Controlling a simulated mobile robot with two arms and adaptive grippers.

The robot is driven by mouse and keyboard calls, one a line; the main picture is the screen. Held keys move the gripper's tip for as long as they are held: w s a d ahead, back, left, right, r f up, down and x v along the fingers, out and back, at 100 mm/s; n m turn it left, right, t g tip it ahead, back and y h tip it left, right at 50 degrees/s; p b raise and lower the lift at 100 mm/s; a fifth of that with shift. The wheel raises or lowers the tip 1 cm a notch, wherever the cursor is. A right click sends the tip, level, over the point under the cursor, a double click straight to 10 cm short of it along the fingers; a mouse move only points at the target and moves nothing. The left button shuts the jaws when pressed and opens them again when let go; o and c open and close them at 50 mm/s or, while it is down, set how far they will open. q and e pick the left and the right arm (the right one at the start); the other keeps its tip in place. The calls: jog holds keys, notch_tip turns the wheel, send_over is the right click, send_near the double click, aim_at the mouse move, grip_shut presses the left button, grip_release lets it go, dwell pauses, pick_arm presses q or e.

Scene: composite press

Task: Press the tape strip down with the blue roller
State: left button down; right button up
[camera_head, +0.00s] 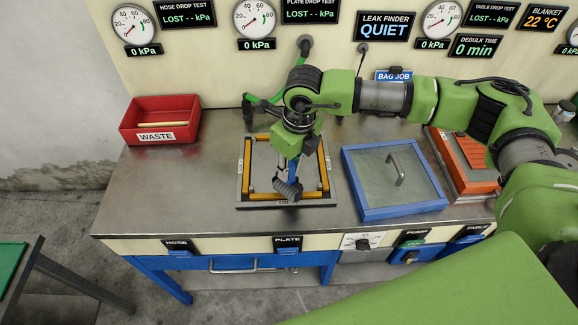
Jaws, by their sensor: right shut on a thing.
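My right gripper (297,150) points down over the metal plate (240,190) on the bench. It is shut on the blue roller (293,169), whose blue handle shows just below the gripper. The roller's dark cylinder (287,188) is at the near side of the plate, over or on the near yellow tape strip (268,197); I cannot tell whether it touches. Yellow strips also run along the plate's left side (246,165) and right side (324,170). The far strip is partly hidden by my right gripper and arm. My left gripper is not in view.
A red waste bin (160,108) stands at the back left. A blue-framed glass lid (367,193) with a handle lies right of the plate. An orange-and-grey box (472,160) is farther right. The left bench top is clear.

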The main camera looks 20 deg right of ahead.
jog(key=shift+r+p, duration=1)
jog(key=shift+r, duration=2.25)
jog(key=n, duration=0.1)
jog(key=s+n, duration=0.1)
jog(key=shift+s+d+f+n+b, duration=0.1)
jog(key=shift+f+n+b, duration=0.1)
jog(key=shift+n+b, duration=0.2)
jog(key=s+d+n+g+b, duration=0.1)
jog(key=s+n, duration=0.5)
jog(key=n, duration=0.7)
jog(key=s+d+n+g+b, duration=0.2)
jog(key=s+n, duration=0.5)
jog(key=n, duration=0.7)
jog(key=shift+f+h+b, duration=0.15)
jog(key=shift+h+b, duration=0.25)
jog(key=shift+b, duration=0.5)
